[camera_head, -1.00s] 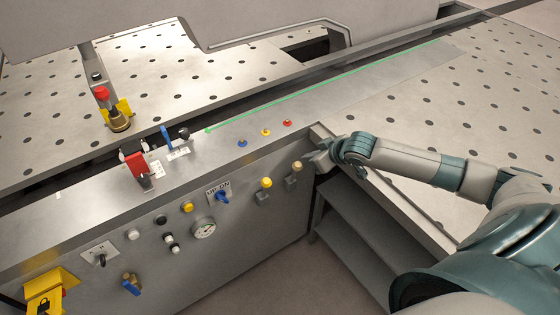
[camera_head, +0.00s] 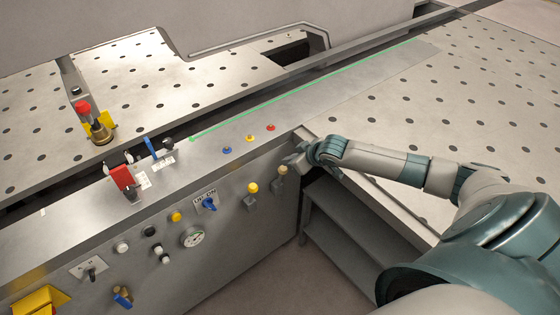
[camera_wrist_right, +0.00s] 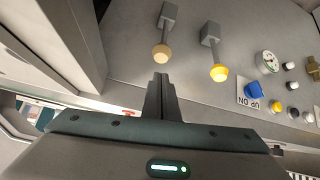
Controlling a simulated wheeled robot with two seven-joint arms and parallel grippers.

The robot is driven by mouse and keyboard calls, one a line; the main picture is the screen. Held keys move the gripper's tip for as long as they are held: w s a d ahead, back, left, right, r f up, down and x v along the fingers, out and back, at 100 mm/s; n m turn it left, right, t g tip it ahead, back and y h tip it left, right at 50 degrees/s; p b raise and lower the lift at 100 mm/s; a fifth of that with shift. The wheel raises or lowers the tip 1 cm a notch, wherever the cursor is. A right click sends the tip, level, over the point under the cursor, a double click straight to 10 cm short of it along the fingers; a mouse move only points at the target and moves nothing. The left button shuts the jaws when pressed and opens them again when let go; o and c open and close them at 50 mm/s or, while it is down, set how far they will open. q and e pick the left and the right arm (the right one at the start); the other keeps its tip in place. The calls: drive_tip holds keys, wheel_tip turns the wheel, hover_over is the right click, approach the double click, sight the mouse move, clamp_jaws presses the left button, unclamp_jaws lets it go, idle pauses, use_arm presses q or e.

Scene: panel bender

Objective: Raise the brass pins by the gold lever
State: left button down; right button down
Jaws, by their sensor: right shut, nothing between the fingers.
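The gold lever (camera_head: 282,171) is a short lever with a dull gold knob on the grey front panel, at the right end. In the right wrist view its knob (camera_wrist_right: 161,54) stands just beyond the fingertips. My right gripper (camera_head: 292,160) is shut and empty, close by the lever in the head view. In the right wrist view its closed fingers (camera_wrist_right: 161,80) point at the knob with a small gap in the picture; I cannot tell whether they touch. I cannot make out any brass pins on the perforated tables. My left gripper is not in view.
A brighter yellow-knobbed lever (camera_head: 252,188) sits left of the gold one. Further left are a blue switch (camera_head: 209,204), a gauge (camera_head: 193,237) and several buttons. An open shelf (camera_head: 340,215) stands below the right table.

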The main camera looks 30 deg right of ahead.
sight(280, 167)
drive_tip(key=shift+p+x, duration=0.75)
drive_tip(key=shift+x, duration=2.3)
drive_tip(key=shift+w, duration=0.1)
drive_tip(key=shift+f, duration=0.1)
